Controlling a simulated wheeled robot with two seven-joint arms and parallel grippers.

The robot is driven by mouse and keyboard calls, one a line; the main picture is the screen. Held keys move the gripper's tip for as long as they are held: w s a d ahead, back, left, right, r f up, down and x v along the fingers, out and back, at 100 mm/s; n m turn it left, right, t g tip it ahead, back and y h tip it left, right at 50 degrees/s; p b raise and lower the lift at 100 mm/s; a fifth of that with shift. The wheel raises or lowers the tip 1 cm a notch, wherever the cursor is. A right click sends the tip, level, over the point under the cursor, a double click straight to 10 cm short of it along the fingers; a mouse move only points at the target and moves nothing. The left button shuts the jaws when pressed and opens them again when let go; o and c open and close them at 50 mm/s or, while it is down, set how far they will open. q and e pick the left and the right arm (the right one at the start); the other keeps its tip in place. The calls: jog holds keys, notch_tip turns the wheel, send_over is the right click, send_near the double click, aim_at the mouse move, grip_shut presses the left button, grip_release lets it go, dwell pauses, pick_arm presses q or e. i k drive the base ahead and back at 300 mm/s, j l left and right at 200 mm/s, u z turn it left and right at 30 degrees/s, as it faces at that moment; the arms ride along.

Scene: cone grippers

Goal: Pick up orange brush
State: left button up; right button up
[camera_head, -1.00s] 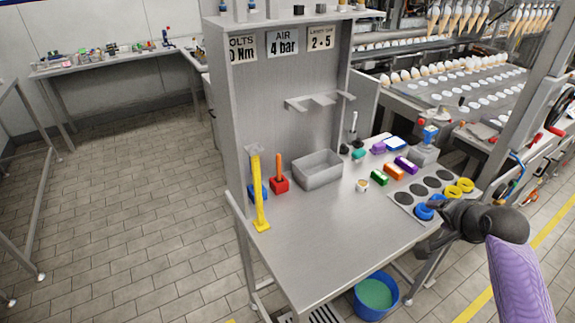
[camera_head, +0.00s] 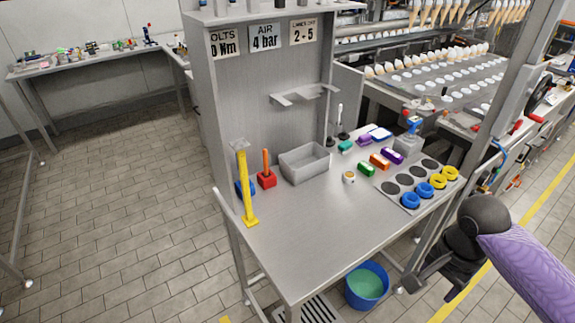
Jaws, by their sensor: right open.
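A small orange block-like piece (camera_head: 380,161), which looks like the orange brush, lies on the steel table (camera_head: 310,240). It sits between a green piece (camera_head: 366,170) and a purple piece (camera_head: 392,155). An orange upright handle (camera_head: 266,162) also stands in a red block (camera_head: 267,180) farther left. My right gripper (camera_head: 432,287) is dark, open and empty. It is low at the right, beyond the table's front right edge, well apart from the orange piece. My left gripper is not in view.
A steel bin (camera_head: 304,165), a yellow upright piece (camera_head: 245,190) and a small cup (camera_head: 348,177) stand on the table. A blue bucket (camera_head: 366,285) is on the floor. The table's front is clear.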

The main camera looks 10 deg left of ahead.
aim_at(265, 151)
jog(key=i+j, duration=0.5)
jog(key=j, duration=0.15)
jog(key=i+j, duration=0.5)
jog(key=j, duration=0.15)
jog(key=i+j, duration=0.5)
jog(key=j, duration=0.15)
